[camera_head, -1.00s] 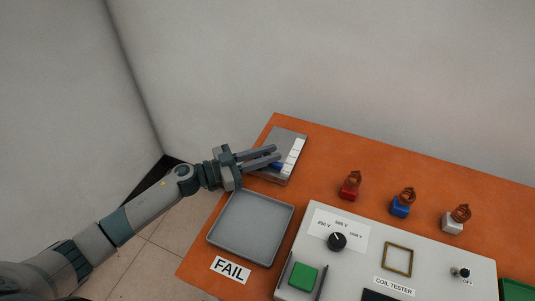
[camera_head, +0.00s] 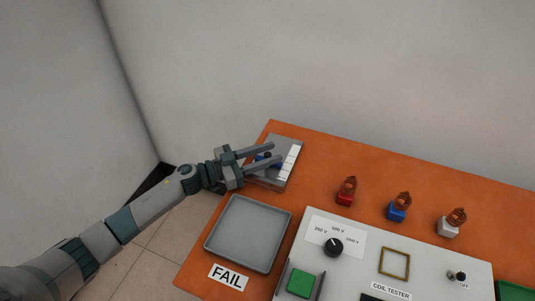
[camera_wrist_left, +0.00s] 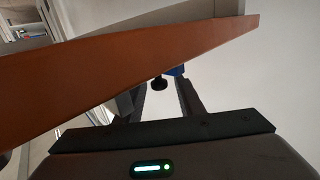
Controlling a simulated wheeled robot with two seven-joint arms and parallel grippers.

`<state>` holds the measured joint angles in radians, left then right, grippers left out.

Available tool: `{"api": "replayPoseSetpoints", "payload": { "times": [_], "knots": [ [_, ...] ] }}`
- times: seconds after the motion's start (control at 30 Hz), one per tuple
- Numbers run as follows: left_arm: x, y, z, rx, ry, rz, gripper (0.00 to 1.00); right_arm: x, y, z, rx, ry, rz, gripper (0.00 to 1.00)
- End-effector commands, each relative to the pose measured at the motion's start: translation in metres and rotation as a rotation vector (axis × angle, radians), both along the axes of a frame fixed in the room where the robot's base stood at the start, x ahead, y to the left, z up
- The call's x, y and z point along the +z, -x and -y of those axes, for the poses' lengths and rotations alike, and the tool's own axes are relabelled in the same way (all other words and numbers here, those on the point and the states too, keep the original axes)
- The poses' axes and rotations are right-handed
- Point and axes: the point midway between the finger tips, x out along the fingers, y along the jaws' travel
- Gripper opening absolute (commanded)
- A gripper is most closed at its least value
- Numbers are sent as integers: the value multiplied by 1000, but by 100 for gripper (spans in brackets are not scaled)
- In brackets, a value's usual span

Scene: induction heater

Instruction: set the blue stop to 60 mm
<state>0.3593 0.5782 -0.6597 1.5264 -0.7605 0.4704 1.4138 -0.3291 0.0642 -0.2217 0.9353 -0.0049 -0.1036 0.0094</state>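The blue stop (camera_head: 259,158), with a black knob (camera_head: 267,154), sits on a grey plate with a white scale strip (camera_head: 291,158) at the table's back left corner. The scale marks are too small to read. My left gripper (camera_head: 277,152) is open over the plate, its two fingers apart with the stop and knob showing between them. In the left wrist view the blue stop (camera_wrist_left: 175,71) and black knob (camera_wrist_left: 160,84) show between the fingers, near the table edge. I cannot tell whether a finger touches the stop. My right gripper is not in view.
A grey tray (camera_head: 249,234) with a FAIL label stands in front of the plate. The coil tester (camera_head: 364,262) is at front right. Red (camera_head: 345,198), blue (camera_head: 396,213) and white (camera_head: 448,228) blocks with copper coils stand behind it. The table between plate and coils is clear.

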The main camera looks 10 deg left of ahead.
Motion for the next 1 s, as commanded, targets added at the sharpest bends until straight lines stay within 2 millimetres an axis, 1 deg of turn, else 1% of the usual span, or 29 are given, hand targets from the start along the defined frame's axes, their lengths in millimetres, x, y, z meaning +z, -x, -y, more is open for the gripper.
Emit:
{"api": "replayPoseSetpoints", "payload": {
  "times": [0.23, 0.43, 0.57, 0.77, 0.9, 1.0],
  "knots": [
    [-1, 3, -5, 0, -1, 0, 35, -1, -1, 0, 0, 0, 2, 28],
    [-3, 15, -22, 0, -2, -2, 35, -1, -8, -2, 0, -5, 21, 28],
    [-3, 27, -40, 0, -2, -2, 35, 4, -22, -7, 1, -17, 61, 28],
    [-4, 50, -74, 0, -3, -2, 35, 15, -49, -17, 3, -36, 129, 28],
    [-4, 66, -97, -1, -3, -3, 35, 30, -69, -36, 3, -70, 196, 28],
    [-4, 76, -113, 1, -3, -3, 35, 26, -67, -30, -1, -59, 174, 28]
  ]
}}
